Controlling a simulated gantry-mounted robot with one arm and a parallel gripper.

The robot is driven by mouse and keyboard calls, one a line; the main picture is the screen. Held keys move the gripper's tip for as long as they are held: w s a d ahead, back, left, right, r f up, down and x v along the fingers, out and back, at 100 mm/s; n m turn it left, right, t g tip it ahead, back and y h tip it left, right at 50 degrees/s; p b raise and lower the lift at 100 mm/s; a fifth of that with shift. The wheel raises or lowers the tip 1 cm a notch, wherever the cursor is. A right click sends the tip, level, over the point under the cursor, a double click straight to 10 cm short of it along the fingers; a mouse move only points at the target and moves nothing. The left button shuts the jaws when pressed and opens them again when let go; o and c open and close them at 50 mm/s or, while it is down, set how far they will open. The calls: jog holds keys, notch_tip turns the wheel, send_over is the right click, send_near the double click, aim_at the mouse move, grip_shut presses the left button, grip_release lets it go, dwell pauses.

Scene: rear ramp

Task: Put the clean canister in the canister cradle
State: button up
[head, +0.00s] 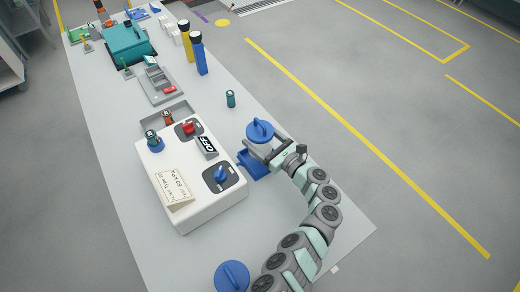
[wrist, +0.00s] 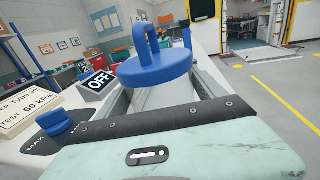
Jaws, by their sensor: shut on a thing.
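A canister with a pale body and a blue handled lid (head: 260,130) stands roughly upright at the right of the bench. My gripper (head: 272,152) is shut on its body from the right. In the wrist view, the blue lid (wrist: 155,68) rises above my gripper (wrist: 165,98), and the jaws hide much of the pale body. A blue cradle (head: 252,166) lies directly below or around the canister's base; I cannot tell whether they touch. A second round blue lid (head: 232,277) shows at the bottom, partly behind my arm.
A white test unit (head: 190,205) with knobs, an OFF sign (head: 206,146) and a paper note (head: 176,190) stands left of the canister. A small green cylinder (head: 231,99) stands behind. Blue (head: 200,60) and yellow bottles are farther back. The bench's right edge is close.

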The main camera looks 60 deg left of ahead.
jog(key=shift+f+b, duration=1.05)
jog(key=shift+f, duration=1.6)
jog(key=shift+f, duration=0.2)
jog(key=o, duration=1.6)
jog(key=shift+r, duration=0.3)
jog(key=p+v, duration=0.1)
jog(key=v, duration=1.1)
jog(key=shift+f, duration=0.15)
